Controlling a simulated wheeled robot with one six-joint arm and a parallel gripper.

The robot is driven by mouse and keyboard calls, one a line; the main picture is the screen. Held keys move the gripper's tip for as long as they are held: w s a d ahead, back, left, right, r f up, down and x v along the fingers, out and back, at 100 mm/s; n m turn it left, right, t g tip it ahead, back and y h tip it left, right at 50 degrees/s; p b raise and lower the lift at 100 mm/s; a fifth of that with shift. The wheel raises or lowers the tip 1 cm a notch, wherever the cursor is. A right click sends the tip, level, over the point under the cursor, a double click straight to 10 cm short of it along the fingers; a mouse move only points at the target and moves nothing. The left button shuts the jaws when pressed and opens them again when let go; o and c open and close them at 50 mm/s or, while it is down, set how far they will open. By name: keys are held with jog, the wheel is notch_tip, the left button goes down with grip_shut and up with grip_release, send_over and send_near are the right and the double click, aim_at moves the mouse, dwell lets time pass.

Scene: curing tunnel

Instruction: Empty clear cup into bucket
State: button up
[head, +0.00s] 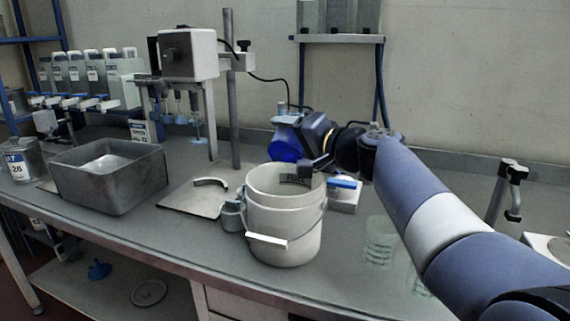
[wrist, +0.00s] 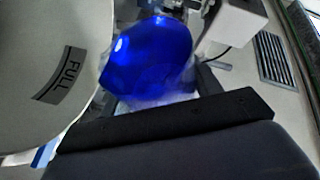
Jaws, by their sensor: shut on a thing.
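The white bucket (head: 284,232) stands upright on the bench, its handle hanging at the front. It fills the left of the wrist view (wrist: 35,50), with a dark "FULL" mark on its wall. My gripper (head: 304,158) is shut on a clear cup with deep blue contents (head: 286,147), just above and behind the bucket's far rim. The blue contents (wrist: 148,60) also show beyond the dark finger of my gripper (wrist: 165,118) in the wrist view. The cup's clear wall is mostly hidden, and I cannot tell its exact tilt. No blue shows inside the bucket.
A small grey cup (head: 232,216) sits by the bucket's left side. Stacked clear cups (head: 379,241) stand to its right. A stand mixer (head: 188,55) and a grey metal tub (head: 108,180) are at left. A blue-handled tool (head: 343,183) lies behind right.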

jog(key=shift+w+r+m+p, duration=0.15)
jog(key=shift+m+p, duration=0.15)
jog(key=shift+p, duration=0.5)
jog(key=p, duration=0.2)
jog(key=shift+w+d+m+g+p, duration=0.1)
jog(key=shift+w+m+g+p, duration=0.05)
jog(key=shift+m+g+p, duration=0.2)
jog(key=shift+p, duration=0.4)
jog(key=p, duration=0.3)
jog(key=m+g+p, duration=0.1)
jog(key=p, duration=0.2)
jog(key=shift+w+d+r+m+h+p, duration=0.15)
jog(key=shift+w+r+m+h+p, duration=0.15)
jog(key=shift+w+p, duration=0.1)
jog(key=m+g+p, duration=0.1)
jog(key=p, duration=0.4)
jog(key=shift+w+f, duration=0.25)
jog(key=shift+f, duration=0.15)
jog(key=p, duration=0.3)
jog(key=m+p, duration=0.1)
jog(key=p, duration=0.2)
jog(key=shift+w+d+r+g, duration=0.1)
jog(key=shift+w+r+g, duration=0.05)
jog(key=shift+r+g, duration=0.2)
jog(key=shift+w+p, duration=0.1)
jog(key=shift+p, duration=0.3)
